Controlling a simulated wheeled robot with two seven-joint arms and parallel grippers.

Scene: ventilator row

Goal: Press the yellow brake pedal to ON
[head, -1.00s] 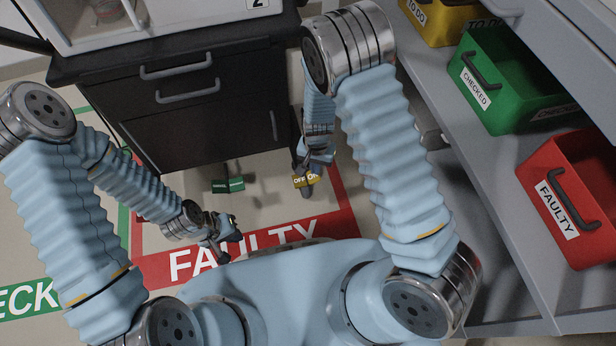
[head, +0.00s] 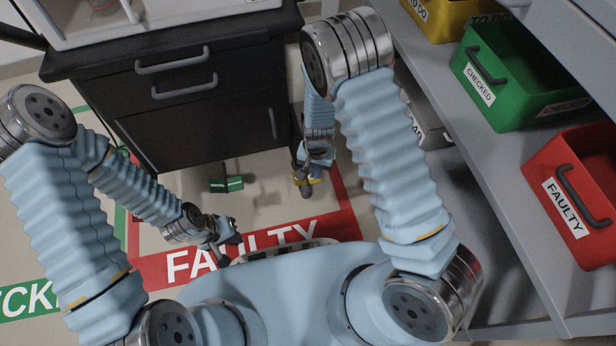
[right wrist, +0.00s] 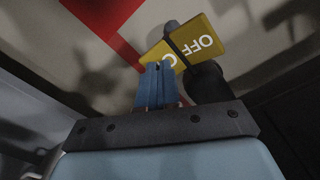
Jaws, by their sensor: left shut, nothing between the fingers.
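The yellow brake pedal (head: 313,181) is low by the cart's near right corner, mostly hidden by my right gripper in the head view. In the right wrist view the yellow pedal (right wrist: 208,38) shows "OFF" on its upper right half. My right gripper's blue fingers (right wrist: 158,84) are together and cover most of the lettering on the other half. They overlap the pedal in that view; whether they touch it I cannot tell. My right gripper (head: 304,177) points down over the pedal in the head view. My left gripper (head: 222,247) is shut and empty, away from the pedal.
A green pedal (head: 226,184) sits left of the yellow one. The dark cart (head: 200,120) stands just behind. A red floor zone marked FAULTY (head: 245,250) lies in front. Shelves with a green bin (head: 510,80) and a red bin (head: 575,190) stand on the right.

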